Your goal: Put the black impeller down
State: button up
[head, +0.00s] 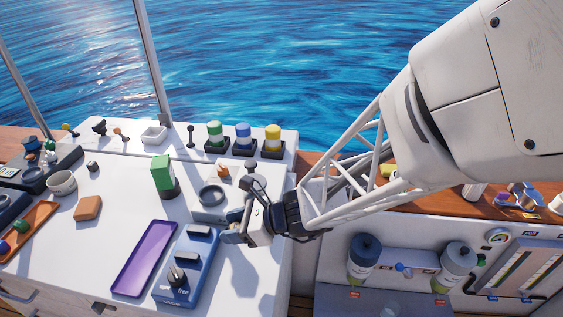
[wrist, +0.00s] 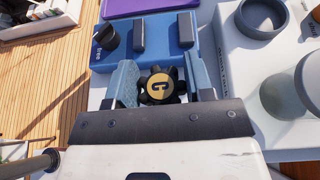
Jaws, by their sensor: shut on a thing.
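The black impeller (wrist: 158,87) shows in the wrist view, with a yellow face bearing a dark "C". My gripper (wrist: 160,84) is shut on it, one finger on its left and one on its right. In the head view my gripper (head: 236,230) is beside the blue block's right side, over the white worktop; I cannot make out the impeller there. The blue block (head: 190,276) carries dark upright pads and a black knob; it also shows in the wrist view (wrist: 180,30), just beyond the impeller. Whether the impeller touches the surface below, I cannot tell.
An empty purple tray (head: 146,256) lies left of the blue block. A grey ring (head: 211,195) sits on a white block behind my gripper. A green block (head: 162,173) stands further back. A tan block (head: 88,208) and an orange tray (head: 29,230) are at left. Bare worktop lies between.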

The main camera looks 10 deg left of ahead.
jog(key=s+d+f, duration=0.4)
jog(key=s+d, duration=0.9)
jog(key=shift+s+d+m, duration=0.15)
jog(key=shift+d+m, duration=0.15)
jog(key=shift+d, duration=0.1)
jog(key=shift+a, duration=0.15)
send_over(251, 262)
jog(key=shift+f, duration=0.75)
jog(key=shift+f, duration=0.1)
jog(key=shift+f, duration=1.65)
jog(key=shift+f, duration=0.1)
